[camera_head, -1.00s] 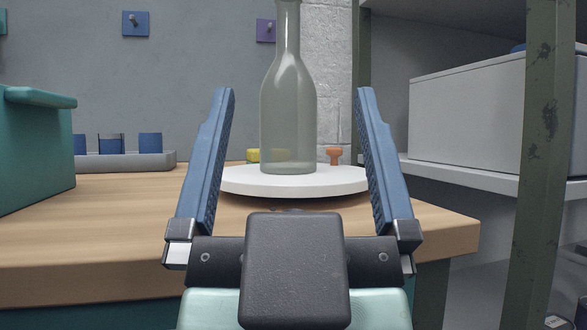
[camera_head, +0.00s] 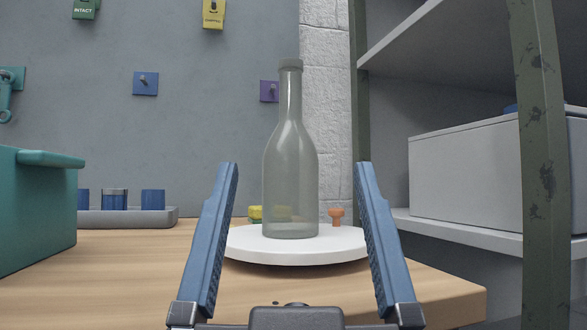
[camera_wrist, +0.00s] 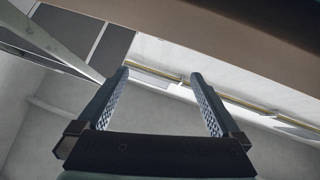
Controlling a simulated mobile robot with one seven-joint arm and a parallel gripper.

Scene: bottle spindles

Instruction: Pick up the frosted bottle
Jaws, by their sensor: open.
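The frosted bottle (camera_head: 290,178) stands upright on a round white turntable (camera_head: 250,251) on the wooden table. It is grey, translucent and capped. My gripper (camera_head: 294,165) is open, and its two blue fingers show on either side of the bottle in the head view. The fingers seem to be nearer the camera than the bottle, and nothing is between them in the wrist view (camera_wrist: 160,73). The bottle is not visible in the wrist view.
A yellow object (camera_head: 255,214) and an orange knob-like piece (camera_head: 336,216) are behind the bottle. A teal box (camera_head: 35,210) stands at left, near a grey tray (camera_head: 125,217) with blue cups. A metal shelf with a grey bin (camera_head: 480,180) is at right. The wooden table (camera_head: 120,285) is clear in front.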

